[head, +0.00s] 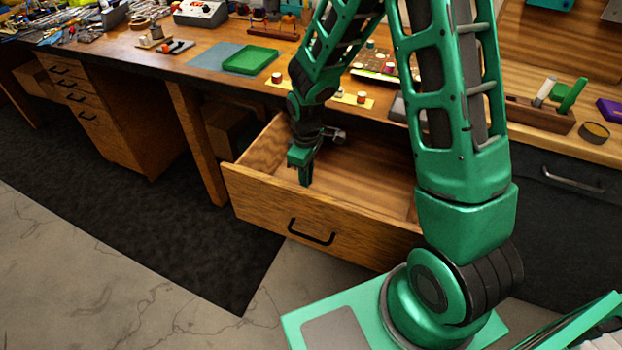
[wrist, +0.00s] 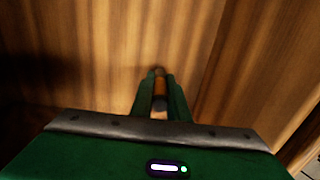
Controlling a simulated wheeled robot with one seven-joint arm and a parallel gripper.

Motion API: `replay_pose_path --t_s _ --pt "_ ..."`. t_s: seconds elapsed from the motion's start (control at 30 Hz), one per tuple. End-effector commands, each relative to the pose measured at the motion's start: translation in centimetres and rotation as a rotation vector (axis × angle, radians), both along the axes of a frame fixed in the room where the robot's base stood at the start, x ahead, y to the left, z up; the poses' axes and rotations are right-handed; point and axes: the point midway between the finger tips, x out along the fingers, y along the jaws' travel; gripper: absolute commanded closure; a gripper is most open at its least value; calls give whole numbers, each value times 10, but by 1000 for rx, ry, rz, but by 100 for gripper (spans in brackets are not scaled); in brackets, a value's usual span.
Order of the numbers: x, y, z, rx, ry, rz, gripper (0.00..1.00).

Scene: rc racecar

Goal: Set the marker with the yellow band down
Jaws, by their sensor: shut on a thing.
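My gripper (head: 305,172) reaches down into an open wooden drawer (head: 290,218), near its front left part. In the wrist view my gripper (wrist: 160,92) is shut on the marker (wrist: 160,88), a dark piece with a yellow-orange band between the two green fingers. Wooden surface lies just beyond the fingertips. I cannot tell whether the marker touches it. In the head view the marker cannot be made out behind my gripper.
The rest of the drawer floor (head: 365,185) in view looks bare. The workbench above holds a green tray (head: 250,60), a yellow strip (head: 357,101) with small parts, and a wooden holder (head: 540,115) with markers.

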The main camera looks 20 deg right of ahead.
Motion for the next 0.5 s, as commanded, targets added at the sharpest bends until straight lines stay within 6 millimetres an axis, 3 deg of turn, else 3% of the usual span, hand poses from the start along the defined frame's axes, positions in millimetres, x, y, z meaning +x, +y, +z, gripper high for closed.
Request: replay_pose_path --t_s 0.43,0.47,0.5 --pt "0 0 -11 0 1 0 100" --pt "0 0 -11 0 0 0 78" --pt "0 0 -11 0 0 -1 69"
